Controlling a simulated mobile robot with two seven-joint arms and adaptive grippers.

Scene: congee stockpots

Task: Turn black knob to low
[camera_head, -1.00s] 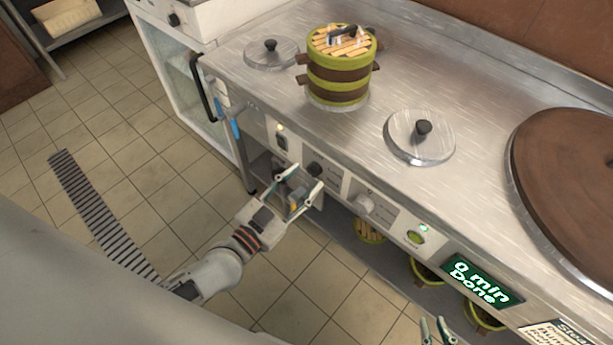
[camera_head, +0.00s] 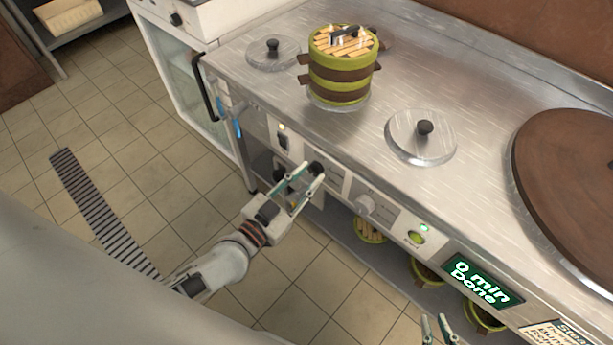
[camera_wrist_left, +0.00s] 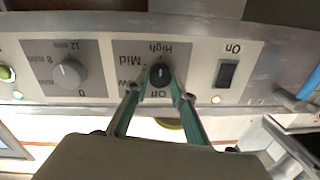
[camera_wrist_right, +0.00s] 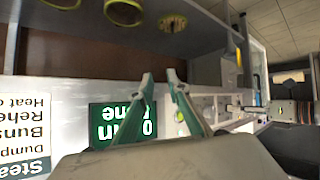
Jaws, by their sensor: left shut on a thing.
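The black knob (camera_head: 317,168) is on the front panel of the steel counter. In the left wrist view the black knob (camera_wrist_left: 160,74) sits on a grey plate whose upside-down labels include High, Mid and Off. My left gripper (camera_head: 306,178) has its fingertips at the knob, shut on its sides, as the left wrist view also shows (camera_wrist_left: 160,84). The knob's exact setting is too small to read. My right gripper (camera_head: 434,322) is open and empty, low in front of the counter; it also shows in the right wrist view (camera_wrist_right: 160,80).
A grey timer knob (camera_head: 364,205), a green button (camera_head: 416,238) and a display reading 0 min Done (camera_head: 482,281) are along the panel. A black switch (camera_wrist_left: 228,72) is beside the knob. A green-brown steamer (camera_head: 342,75) and lids stand on the counter (camera_head: 470,85).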

